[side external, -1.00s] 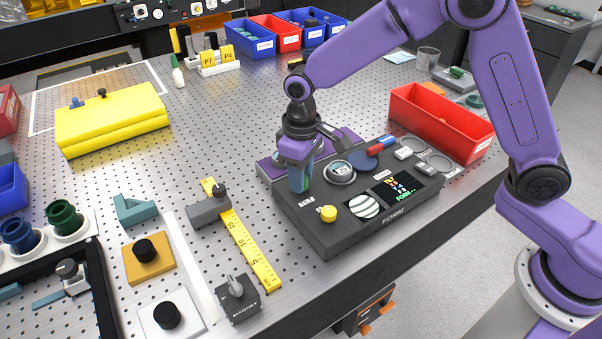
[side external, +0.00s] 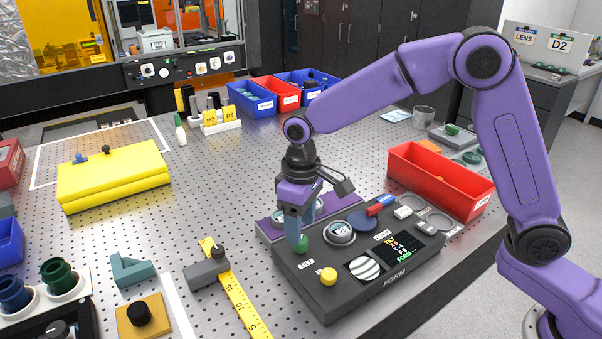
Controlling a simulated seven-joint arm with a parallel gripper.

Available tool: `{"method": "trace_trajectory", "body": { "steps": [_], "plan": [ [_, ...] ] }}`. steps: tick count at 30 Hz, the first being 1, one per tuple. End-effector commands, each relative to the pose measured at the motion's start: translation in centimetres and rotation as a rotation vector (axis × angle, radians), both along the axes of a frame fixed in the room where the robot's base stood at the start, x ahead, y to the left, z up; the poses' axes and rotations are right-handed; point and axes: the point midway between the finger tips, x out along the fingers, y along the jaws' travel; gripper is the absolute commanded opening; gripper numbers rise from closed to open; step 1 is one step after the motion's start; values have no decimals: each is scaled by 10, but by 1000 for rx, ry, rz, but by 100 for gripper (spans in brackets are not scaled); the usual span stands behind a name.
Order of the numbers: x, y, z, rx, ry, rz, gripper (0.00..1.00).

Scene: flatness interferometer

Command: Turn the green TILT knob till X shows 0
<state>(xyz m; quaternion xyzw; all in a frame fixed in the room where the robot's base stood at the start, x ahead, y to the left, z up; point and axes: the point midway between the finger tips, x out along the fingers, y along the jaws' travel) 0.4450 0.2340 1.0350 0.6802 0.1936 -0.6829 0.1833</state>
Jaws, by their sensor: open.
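The dark interferometer box (side external: 325,296) stands near the table's front edge. The green TILT knob (side external: 301,245) sits at its left back part, beside a small white label. My gripper (side external: 298,236) points down just above and around the knob's upper part; its fingers are apart. I cannot tell whether they touch the knob. The small black screen (side external: 404,246) shows coloured text lines, too small to read for X. A round window with striped fringes (side external: 365,268) lies left of the screen.

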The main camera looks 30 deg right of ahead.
Motion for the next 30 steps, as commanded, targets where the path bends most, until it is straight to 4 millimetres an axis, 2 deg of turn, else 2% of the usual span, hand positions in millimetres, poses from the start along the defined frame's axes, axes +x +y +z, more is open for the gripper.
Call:
{"method": "trace_trajectory", "body": {
  "steps": [1,9,16,22,30],
  "plan": [
    [1,1,12,4,-5,0,57],
    [2,0,70,4,-6,1,57],
    [1,-1,112,3,-4,1,57],
    [2,-1,132,2,-3,0,57],
    [1,-2,137,1,-1,0,57]
  ]
}}
